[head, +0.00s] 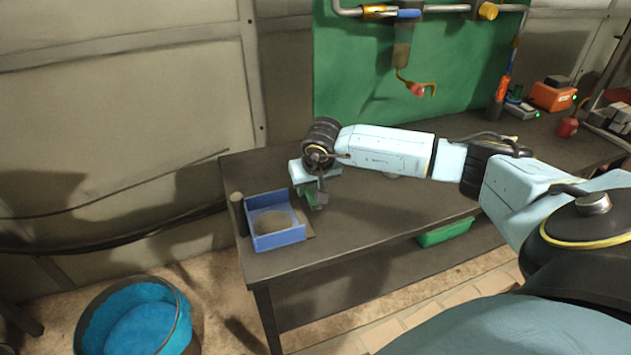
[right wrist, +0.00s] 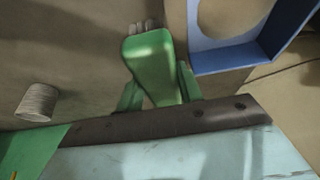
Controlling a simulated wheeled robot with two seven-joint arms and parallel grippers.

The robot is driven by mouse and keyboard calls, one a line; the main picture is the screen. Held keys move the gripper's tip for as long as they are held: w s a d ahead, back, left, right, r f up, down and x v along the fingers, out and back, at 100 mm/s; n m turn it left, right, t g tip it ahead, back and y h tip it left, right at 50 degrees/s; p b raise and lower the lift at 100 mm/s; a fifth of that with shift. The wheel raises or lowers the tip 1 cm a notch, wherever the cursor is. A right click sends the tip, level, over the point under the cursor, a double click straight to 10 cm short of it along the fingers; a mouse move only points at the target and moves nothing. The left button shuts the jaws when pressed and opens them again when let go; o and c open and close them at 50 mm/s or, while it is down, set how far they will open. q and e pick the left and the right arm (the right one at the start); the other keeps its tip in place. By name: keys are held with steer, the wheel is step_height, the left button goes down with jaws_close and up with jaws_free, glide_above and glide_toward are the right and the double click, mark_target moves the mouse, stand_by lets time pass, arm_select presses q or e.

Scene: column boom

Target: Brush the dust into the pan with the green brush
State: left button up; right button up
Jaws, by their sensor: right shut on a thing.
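The blue pan (head: 278,239) sits at the left end of the dark workbench. A round, tan-grey patch that looks like dust (head: 272,220) lies within its walls. The pan also shows at the upper right of the right wrist view (right wrist: 232,58). My right gripper (head: 314,197) is just right of the pan, pointing down. It is shut on the green brush (right wrist: 150,65), whose grey bristles show at the far end. In the head view the brush is mostly hidden by the gripper; I cannot tell whether the bristles touch the bench. My left gripper is out of view.
A short post with a pale top (head: 237,198) stands left of the pan. A blue-lined bucket (head: 140,318) is on the floor. A green bin (head: 446,232) is under the bench front. Tools and an orange box (head: 553,97) stand at the back right.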

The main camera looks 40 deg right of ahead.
steer(key=shift+r+p, duration=0.9)
steer(key=shift+r, duration=0.8)
